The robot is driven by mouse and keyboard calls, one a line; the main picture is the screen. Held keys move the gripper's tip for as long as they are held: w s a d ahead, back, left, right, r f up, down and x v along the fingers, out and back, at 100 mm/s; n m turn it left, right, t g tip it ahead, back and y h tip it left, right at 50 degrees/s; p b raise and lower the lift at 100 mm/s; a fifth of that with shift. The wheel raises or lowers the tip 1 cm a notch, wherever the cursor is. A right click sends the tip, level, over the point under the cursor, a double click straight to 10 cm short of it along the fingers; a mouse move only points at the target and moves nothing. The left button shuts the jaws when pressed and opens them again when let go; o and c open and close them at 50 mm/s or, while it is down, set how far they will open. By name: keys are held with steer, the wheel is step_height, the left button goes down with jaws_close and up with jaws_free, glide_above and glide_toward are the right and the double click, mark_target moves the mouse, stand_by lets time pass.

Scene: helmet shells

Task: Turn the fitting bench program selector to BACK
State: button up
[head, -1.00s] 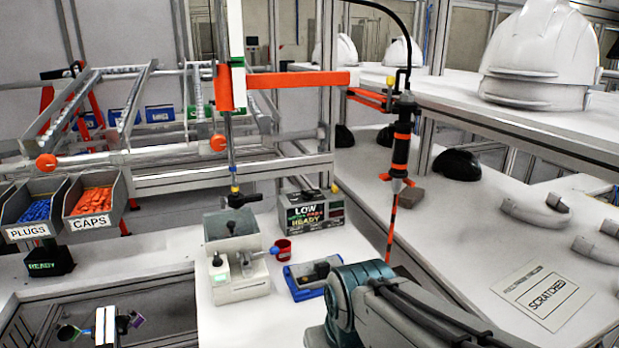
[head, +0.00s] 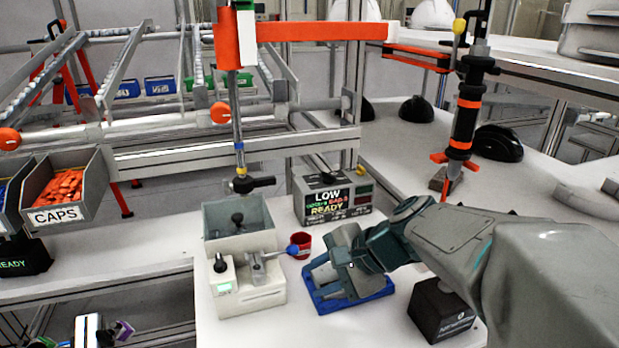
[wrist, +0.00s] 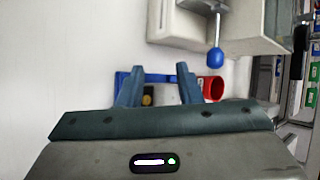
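The cream bench fixture (head: 245,270) stands on the white bench. A small panel with a black knob (head: 219,263) and a green-lit display (head: 224,287) is on its front left. This knob may be the program selector; its markings are too small to read. A lever with a blue ball (head: 292,250) sticks out to the right; the ball also shows in the wrist view (wrist: 215,57). My gripper (head: 328,274) is over the blue tray, right of the fixture. In the wrist view its fingers (wrist: 158,72) are apart with nothing between the tips.
A display box (head: 333,197) reading LOW and READY is behind. A black box (head: 440,310) stands below my arm. A black-handled tool (head: 250,184) hangs above the fixture. Bench in front of the fixture looks clear.

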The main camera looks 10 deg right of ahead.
mark_target(335, 178)
steer(key=w+d+m+t+y+b, duration=0.1)
steer(key=w+m, duration=0.1)
steer(key=w, duration=0.1)
steer(key=w+d+r+m+t+y+b, duration=0.1)
steer(key=w+m+t, duration=0.1)
steer(key=w+m, duration=0.1)
steer(key=w+d+r+m+t+b, duration=0.1)
steer(key=w+m, duration=0.2)
steer(key=shift+w+r+t+y, duration=0.1)
steer(key=shift+w+t+y, duration=0.15)
steer(key=shift+t+y, duration=0.15)
steer(key=w+d+r+m+t+h+b, duration=0.1)
steer(key=w+d+r+m+t+b, duration=0.1)
steer(key=w+d+m+t+b, duration=0.5)
steer(key=w+a+m+p, duration=0.1)
steer(key=w, duration=0.2)
steer(key=w+p, duration=0.1)
steer(key=w, duration=0.3)
steer(key=w+a+m+p, duration=0.1)
steer(key=w, duration=0.3)
steer(key=shift+a+m+g+p, duration=0.3)
steer(key=shift+a+g+p, duration=0.05)
steer(key=shift+g+p, duration=0.05)
steer(key=shift+s, duration=0.1)
jaws_close()
